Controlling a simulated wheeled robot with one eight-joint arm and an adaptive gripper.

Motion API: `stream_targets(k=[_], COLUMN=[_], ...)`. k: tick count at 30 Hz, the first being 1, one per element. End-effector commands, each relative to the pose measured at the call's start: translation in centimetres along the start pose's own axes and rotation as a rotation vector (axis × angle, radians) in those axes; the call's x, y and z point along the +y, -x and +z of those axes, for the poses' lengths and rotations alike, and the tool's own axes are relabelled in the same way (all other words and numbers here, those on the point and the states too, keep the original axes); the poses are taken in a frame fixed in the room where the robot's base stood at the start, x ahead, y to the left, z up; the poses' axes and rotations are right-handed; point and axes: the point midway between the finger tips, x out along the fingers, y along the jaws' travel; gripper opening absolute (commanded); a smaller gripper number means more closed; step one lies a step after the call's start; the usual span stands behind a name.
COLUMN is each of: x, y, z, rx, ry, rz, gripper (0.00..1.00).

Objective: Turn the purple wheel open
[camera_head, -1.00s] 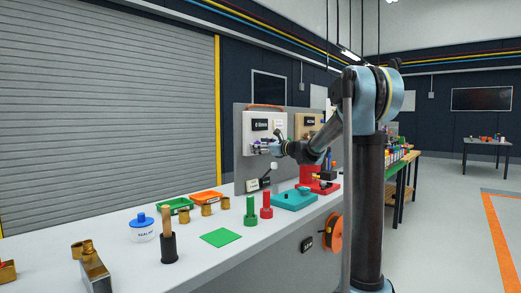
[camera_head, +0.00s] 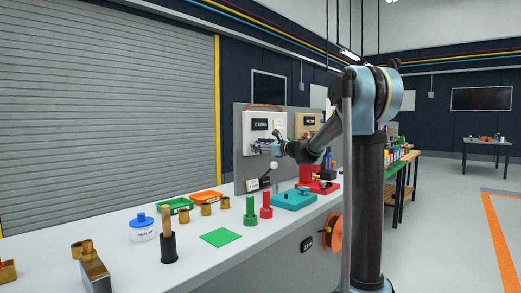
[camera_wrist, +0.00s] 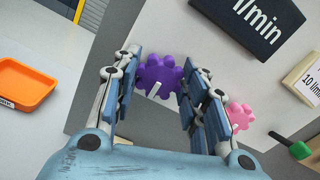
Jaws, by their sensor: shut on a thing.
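The purple wheel (camera_wrist: 160,78) is a lobed knob with a small white mark, on the face of a light panel box. In the wrist view it sits between the two fingers of my gripper (camera_wrist: 158,88), which is shut on it. In the head view my gripper (camera_head: 262,147) is at the front of the light box (camera_head: 250,130) on the grey upright board; the wheel is too small to make out there.
A pink lobed wheel (camera_wrist: 240,117) is close to my right finger. Dark "l/min" (camera_wrist: 255,18) and pale "10 l/min" (camera_wrist: 305,80) labels are nearby. An orange tray (camera_wrist: 25,82) lies at the left. The bench holds a green mat (camera_head: 220,237) and several parts.

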Motion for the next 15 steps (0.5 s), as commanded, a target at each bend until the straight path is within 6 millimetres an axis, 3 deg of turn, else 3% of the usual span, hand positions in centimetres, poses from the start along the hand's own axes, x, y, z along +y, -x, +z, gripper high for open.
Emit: stream_targets(k=[15], x=[0.30], y=[-0.10], z=[0.00], rx=[-0.001], ry=[0.423], rz=[0.002], gripper=[0.16])
